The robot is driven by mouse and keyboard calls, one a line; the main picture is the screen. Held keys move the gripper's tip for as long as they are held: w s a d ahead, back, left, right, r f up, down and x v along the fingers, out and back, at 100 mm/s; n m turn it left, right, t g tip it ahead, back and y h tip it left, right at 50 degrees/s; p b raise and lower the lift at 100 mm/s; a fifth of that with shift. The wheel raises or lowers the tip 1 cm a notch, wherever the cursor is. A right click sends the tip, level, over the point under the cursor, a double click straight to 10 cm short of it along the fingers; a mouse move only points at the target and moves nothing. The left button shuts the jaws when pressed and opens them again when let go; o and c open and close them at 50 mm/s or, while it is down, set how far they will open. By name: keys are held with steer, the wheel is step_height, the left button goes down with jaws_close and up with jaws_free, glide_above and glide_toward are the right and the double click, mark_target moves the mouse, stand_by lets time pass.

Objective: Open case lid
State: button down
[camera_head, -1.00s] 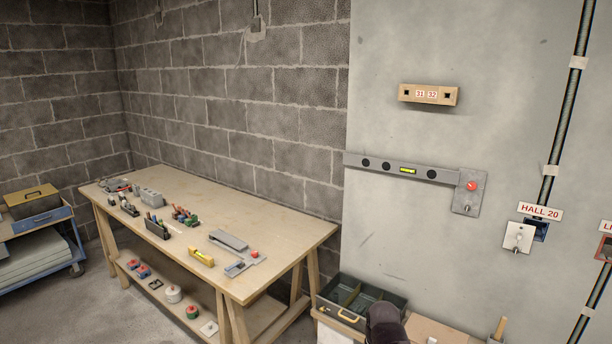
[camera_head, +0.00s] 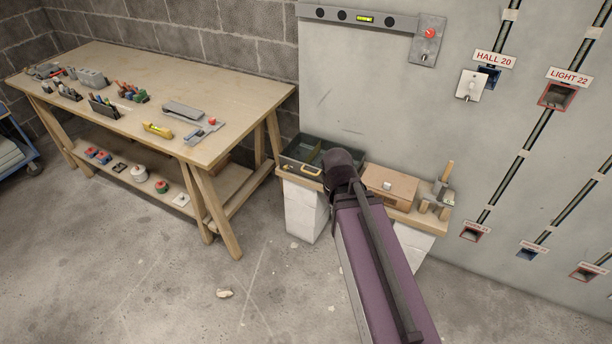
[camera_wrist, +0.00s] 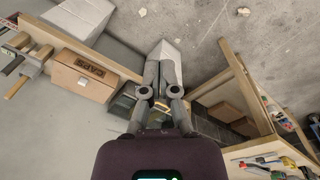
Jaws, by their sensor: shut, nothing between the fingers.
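A dark green case (camera_head: 291,163) with a yellow handle (camera_head: 312,171) is on the low bench, partly hidden behind the end of my arm. Divided compartments show inside it, and I cannot tell whether a clear lid covers them. In the wrist view, small dark parts of the case (camera_wrist: 124,101) show behind my gripper. My gripper (camera_wrist: 160,72) is shut and empty, its fingers together over the case area. Contact with the case cannot be told. The head view hides the fingers behind my wrist.
A brown box (camera_wrist: 84,74) marked CAPS stands beside the case on the low bench (camera_head: 405,214). A clamp-like tool (camera_head: 437,194) is at the bench's right end. A long workbench (camera_head: 230,125) with tools is to the left. The wall panel (camera_head: 400,120) rises close behind.

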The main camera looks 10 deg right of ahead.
steer(key=w+d+f+n+t+h+b, duration=0.3)
steer(key=w+f+n+t+h+b, duration=0.65)
steer(key=w+f+b, duration=1.4)
steer(key=w+a+f+n+t+b, duration=0.5)
steer(key=w+a+f+n+b, duration=0.3)
steer(key=n+b, duration=1)
steer(key=a+f+b, duration=0.1)
steer(key=a+b, duration=0.2)
steer(key=b, duration=0.6)
steer(key=shift+w, duration=0.3)
steer(key=shift+w+n+h, duration=0.1)
steer(key=shift+n+h, duration=0.15)
steer(key=w+d+r+p, duration=0.4)
steer(key=w+d, duration=0.2)
steer(key=w, duration=0.2)
steer(key=shift+w+d, duration=0.15)
steer(key=shift+w, duration=0.15)
